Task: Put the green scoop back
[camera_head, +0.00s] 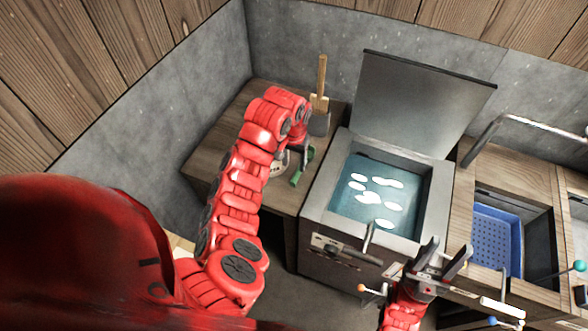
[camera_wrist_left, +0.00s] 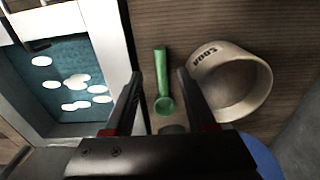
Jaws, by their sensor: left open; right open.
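The green scoop (camera_head: 301,169) lies on the wooden side table (camera_head: 215,150). In the left wrist view the scoop (camera_wrist_left: 161,78) shows its straight handle and small round bowl, between the directions of my two fingers. A pale round crock marked SODA (camera_wrist_left: 203,57) is right beside it in that view; in the head view the crock (camera_head: 277,169) is mostly hidden by my arm. My right gripper (camera_head: 443,260) is open and empty in front of the vat.
A vat (camera_head: 316,215) of blue-green liquid with white floating pieces stands right of the table, its lid (camera_head: 420,100) raised. A wooden-handled tool (camera_head: 321,80) stands at the table's back. A blue basket (camera_head: 497,240) sits in the right counter.

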